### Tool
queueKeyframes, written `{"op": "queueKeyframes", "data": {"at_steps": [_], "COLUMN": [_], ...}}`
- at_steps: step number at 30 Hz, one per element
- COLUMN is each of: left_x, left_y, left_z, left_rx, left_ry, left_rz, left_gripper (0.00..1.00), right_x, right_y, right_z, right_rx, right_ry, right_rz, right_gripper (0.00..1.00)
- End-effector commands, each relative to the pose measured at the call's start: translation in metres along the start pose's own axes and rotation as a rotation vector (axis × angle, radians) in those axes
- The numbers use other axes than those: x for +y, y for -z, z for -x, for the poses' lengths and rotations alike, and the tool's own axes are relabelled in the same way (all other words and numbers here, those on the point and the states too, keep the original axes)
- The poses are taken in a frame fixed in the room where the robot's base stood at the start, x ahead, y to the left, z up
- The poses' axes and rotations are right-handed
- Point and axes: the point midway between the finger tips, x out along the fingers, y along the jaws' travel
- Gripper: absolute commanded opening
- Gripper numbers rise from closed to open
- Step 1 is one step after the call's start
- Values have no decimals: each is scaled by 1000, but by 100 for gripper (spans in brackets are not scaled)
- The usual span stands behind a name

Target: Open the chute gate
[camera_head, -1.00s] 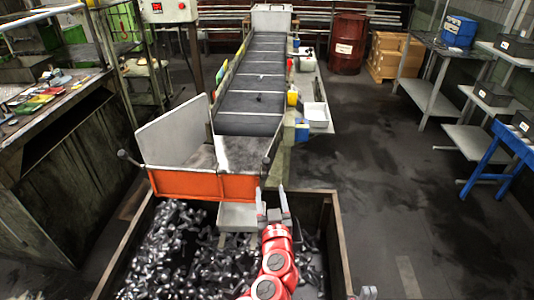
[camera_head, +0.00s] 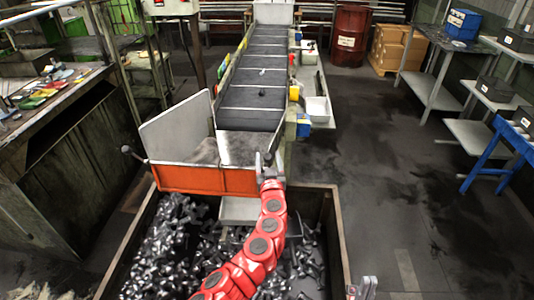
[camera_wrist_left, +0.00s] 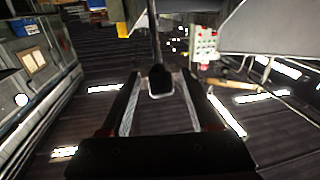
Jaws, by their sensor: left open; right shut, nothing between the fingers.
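The orange chute gate (camera_head: 205,181) stands upright across the front end of the conveyor chute. A lever with a dark ball knob (camera_head: 125,149) sticks out at its left end. My left gripper (camera_head: 267,163) is at the gate's right end. In the left wrist view its two fingers (camera_wrist_left: 158,100) are open, with a black knob (camera_wrist_left: 159,79) on a dark rod between or just beyond their tips. I cannot tell whether they touch it. My right gripper (camera_head: 362,288) is shut and empty at the bottom edge of the head view, away from the gate.
Below the gate is a large bin (camera_head: 338,235) holding many shiny metal parts, with a grey tray (camera_head: 238,210) under the gate. The conveyor (camera_head: 258,97) runs back behind it. White and yellow containers stand at the conveyor's right.

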Motion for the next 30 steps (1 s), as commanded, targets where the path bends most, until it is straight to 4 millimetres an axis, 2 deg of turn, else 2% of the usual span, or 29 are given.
{"op": "queueKeyframes", "data": {"at_steps": [9, 23, 25, 30], "left_x": [-1, -1, -1, -1], "left_y": [-1, -1, -1, -1], "left_z": [-27, -33, -33, -33], "left_rx": [2, -2, -2, -2], "left_ry": [4, 2, 2, 2], "left_rz": [-1, -1, -1, -1], "left_gripper": [63, 63, 56, 25], "right_x": [-1, -1, -1, -1], "right_y": [-2, -3, -3, -3], "right_z": [14, 16, 16, 16], "right_rx": [0, 0, 0, 0], "right_ry": [0, 0, 0, 0], "right_rz": [0, 0, 0, 0], "right_gripper": [0, 0, 0, 0]}}
